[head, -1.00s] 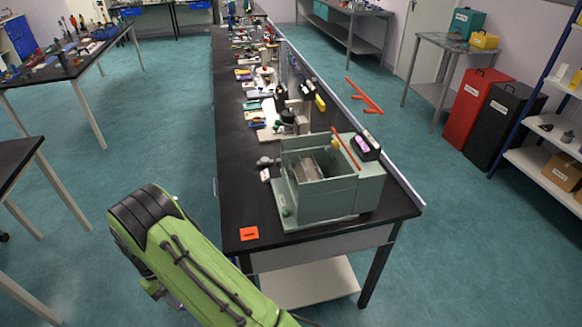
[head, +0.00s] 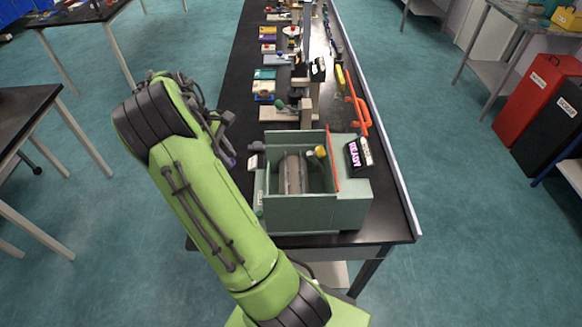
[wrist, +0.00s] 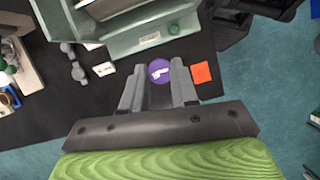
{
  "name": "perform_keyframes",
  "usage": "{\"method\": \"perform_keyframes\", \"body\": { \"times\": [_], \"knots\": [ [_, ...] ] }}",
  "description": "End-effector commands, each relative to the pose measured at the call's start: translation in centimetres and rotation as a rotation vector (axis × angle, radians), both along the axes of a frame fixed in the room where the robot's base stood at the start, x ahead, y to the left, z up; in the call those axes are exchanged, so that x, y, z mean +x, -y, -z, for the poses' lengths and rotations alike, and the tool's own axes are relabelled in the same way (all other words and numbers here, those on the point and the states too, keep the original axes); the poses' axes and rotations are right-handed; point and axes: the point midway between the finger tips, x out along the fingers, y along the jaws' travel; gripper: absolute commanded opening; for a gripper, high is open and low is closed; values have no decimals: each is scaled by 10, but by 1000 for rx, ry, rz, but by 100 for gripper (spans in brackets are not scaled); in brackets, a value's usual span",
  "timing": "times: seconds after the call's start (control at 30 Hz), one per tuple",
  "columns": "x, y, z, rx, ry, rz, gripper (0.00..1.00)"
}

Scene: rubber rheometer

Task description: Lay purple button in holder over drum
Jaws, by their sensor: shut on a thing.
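The purple button (wrist: 160,71), a round disc with a white mark, sits between the fingertips of my gripper (wrist: 159,82) in the wrist view. My gripper is shut on it, above the black bench top. In the head view my arm hides most of the gripper; a small purple patch (head: 229,159) shows beside it, left of the machine. The grey-green open box machine (head: 312,212) holds a grey drum (head: 292,174). A yellow knob (head: 320,152) is by the drum's upper right. I cannot clearly make out the holder. The machine's edge shows in the wrist view (wrist: 135,42).
An orange upright bar (head: 332,160) stands at the box's right side, beside a display reading READY (head: 353,156). An orange card (wrist: 202,72) and a small white label (wrist: 103,69) lie on the bench. Several tools and stands line the bench behind the machine.

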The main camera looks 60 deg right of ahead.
Motion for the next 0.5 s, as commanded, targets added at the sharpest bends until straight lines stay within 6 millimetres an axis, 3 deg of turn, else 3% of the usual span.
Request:
{"method": "perform_keyframes", "body": {
  "times": [0.1,0.3,0.43,0.5],
  "knots": [
    [-46,41,-34,-3,4,-39,0],
    [-120,80,-75,0,3,-104,0],
    [-144,89,-86,2,0,-130,0],
    [-149,90,-81,4,-2,-134,0]
  ]
}}
